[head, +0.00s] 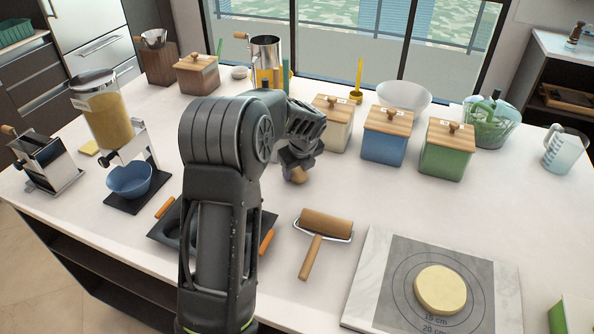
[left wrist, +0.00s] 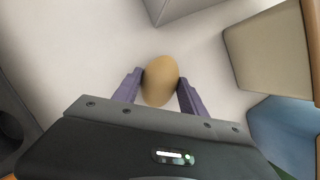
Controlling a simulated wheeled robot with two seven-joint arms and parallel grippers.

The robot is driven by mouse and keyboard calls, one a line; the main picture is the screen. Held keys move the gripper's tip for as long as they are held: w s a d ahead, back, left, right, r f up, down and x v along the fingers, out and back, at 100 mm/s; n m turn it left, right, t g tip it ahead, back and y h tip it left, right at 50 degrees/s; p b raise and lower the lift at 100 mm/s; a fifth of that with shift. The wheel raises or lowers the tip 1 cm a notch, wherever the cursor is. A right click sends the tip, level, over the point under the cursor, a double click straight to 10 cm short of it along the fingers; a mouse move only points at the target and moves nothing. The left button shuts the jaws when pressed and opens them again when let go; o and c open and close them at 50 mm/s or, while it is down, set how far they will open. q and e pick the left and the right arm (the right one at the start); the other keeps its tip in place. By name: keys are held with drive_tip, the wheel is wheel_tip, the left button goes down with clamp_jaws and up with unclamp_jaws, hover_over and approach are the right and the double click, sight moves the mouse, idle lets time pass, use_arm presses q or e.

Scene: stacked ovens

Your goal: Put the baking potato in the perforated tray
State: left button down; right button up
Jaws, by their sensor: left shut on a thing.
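The baking potato (head: 298,175) is brown and rounded. My left gripper (head: 297,166) is shut on it and holds it at the middle of the counter, in front of the canisters. In the left wrist view the potato (left wrist: 160,81) sits between the two fingertips (left wrist: 160,90). A dark tray (head: 170,228) with orange handles lies nearer the front edge, left of the roller. My left arm hides much of it, and I cannot make out clearly whether it is perforated. My right gripper is not in view.
A wooden roller (head: 325,224) lies right of the tray. A pastry board (head: 375,275) with a dough disc (head: 440,289) is at front right. Cream (head: 334,128), blue (head: 384,146) and green canisters (head: 446,158) stand behind the potato. A blue bowl (head: 130,181) stands left.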

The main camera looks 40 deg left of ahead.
sight(297, 169)
use_arm(q)
wheel_tip(297, 169, up, 10)
drive_tip(key=shift+b, duration=0.65)
drive_tip(key=shift+f, duration=0.1)
